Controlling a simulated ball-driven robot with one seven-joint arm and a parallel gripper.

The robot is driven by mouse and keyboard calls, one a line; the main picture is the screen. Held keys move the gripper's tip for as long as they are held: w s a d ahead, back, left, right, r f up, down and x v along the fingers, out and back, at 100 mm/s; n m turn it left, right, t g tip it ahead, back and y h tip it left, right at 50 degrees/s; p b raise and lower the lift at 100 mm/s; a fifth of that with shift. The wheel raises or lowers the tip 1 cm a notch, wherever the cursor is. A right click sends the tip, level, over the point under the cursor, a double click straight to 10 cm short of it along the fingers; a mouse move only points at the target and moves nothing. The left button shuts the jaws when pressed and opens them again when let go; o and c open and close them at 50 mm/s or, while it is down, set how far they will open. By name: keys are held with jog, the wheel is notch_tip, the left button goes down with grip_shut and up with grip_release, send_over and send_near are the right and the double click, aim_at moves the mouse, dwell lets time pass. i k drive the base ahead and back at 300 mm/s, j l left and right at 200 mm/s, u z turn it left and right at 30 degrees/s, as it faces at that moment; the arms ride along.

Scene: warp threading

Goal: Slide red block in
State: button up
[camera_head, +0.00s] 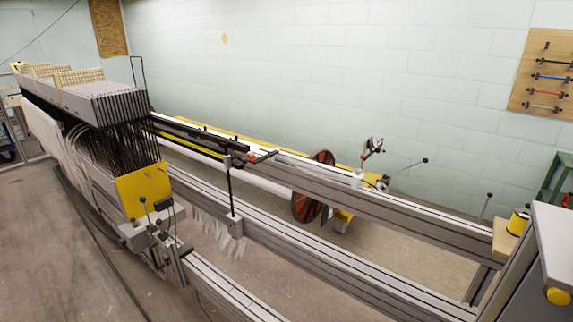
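A small red piece (265,157), which looks like the red block, sits near the middle of the picture. It is at the right end of a dark bar (195,133) that runs out from the loom's frame stack. It is too small to tell how far in it sits or what it touches. A thin black upright rod (229,185) stands just left of and below it. My gripper is not in view.
The grey frame stack (100,100) and a yellow plate (143,190) stand at left. Long grey rails (320,245) run to the lower right. A red-orange wheel (313,187) stands behind them. A grey-white cabinet (552,240) is at the right edge. Bare floor shows at lower left.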

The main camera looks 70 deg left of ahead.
aim_at(252, 156)
jog(key=u, duration=1.65)
